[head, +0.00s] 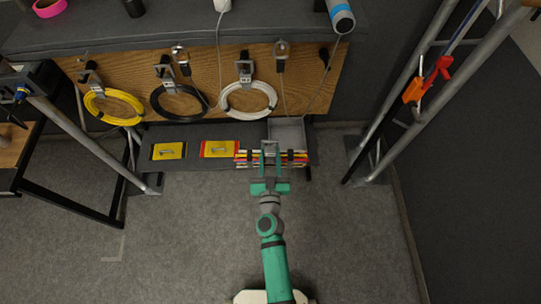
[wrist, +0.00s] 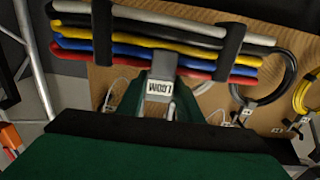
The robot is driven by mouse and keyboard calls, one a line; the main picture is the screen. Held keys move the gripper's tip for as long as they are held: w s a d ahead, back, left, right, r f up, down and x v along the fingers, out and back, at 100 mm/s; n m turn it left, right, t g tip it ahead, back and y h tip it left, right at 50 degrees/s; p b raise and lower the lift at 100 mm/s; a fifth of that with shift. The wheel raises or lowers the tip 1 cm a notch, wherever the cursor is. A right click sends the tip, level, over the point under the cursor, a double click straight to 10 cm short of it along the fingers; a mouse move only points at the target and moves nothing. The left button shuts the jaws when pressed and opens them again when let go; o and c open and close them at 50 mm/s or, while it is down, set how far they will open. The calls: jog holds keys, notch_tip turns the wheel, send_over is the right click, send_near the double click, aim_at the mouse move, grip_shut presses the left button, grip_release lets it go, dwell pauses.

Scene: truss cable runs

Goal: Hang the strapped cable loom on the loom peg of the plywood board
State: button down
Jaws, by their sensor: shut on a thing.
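The strapped cable loom is a flat bundle of grey, black, yellow, blue and red cables with two dark straps. In the head view the loom (head: 243,158) lies crosswise at my gripper (head: 270,152), in front of and below the plywood board (head: 205,72). In the wrist view the loom (wrist: 205,50) fills the top. My gripper (wrist: 160,95) is shut on it, around a grey part with a white LOOM tag, upside down in this view. The loom appears level, apart from the board. I cannot pick out the loom peg with certainty.
Yellow (head: 113,106), black (head: 180,102) and white (head: 248,99) coils hang on the board. Cords dangle near its right part. Two yellow plates (head: 168,151) and a grey tray (head: 287,130) are below. Metal truss poles (head: 420,110) flank both sides; open floor lies around my arm.

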jog(key=shift+w+d+r, duration=0.15)
jog(key=shift+w+r, duration=0.45)
jog(key=shift+w, duration=0.1)
jog(key=w+d+r, duration=0.5)
jog(key=d+r, duration=0.3)
jog(key=d, duration=0.1)
jog(key=w+d+r, duration=0.5)
jog(key=d+r, duration=0.4)
jog(key=d, duration=0.1)
jog(key=shift+r+y, duration=0.2)
jog(key=shift+y, duration=0.1)
jog(key=shift+a, duration=0.15)
jog(key=shift+s, duration=0.15)
dwell(0.5)
